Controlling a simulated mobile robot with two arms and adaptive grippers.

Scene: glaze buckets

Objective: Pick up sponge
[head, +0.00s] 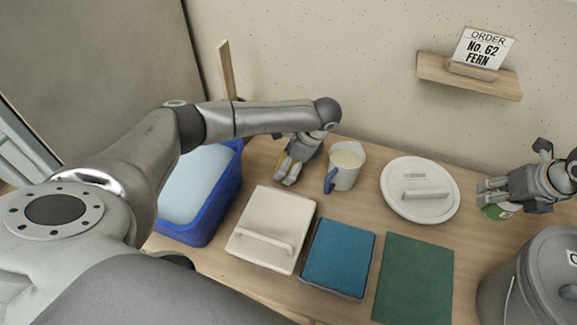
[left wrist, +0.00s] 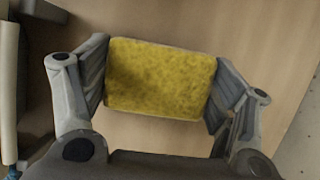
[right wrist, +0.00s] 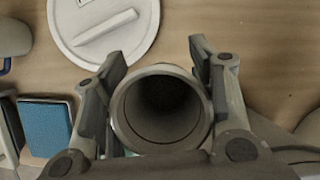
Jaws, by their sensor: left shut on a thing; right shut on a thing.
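The yellow sponge (left wrist: 160,78) fills the space between the fingers of my left gripper in the left wrist view, with a finger against each side. In the head view my left gripper (head: 287,178) is low over the back of the table, left of the white mug; only a sliver of yellow shows there. My right gripper (head: 484,193) is shut around a hollow round container (right wrist: 162,108) with an open top. In the head view a green part of this container (head: 497,212) shows below the fingers. Whether the sponge touches the table cannot be told.
A blue tub (head: 226,192) stands left, a cream lidded box (head: 262,222) in front. A mug (head: 344,166) with a blue handle is close to my left gripper. A white round lid (head: 403,205), blue pad (head: 340,255), green mat (head: 414,280) and grey bucket (head: 520,285) are farther right.

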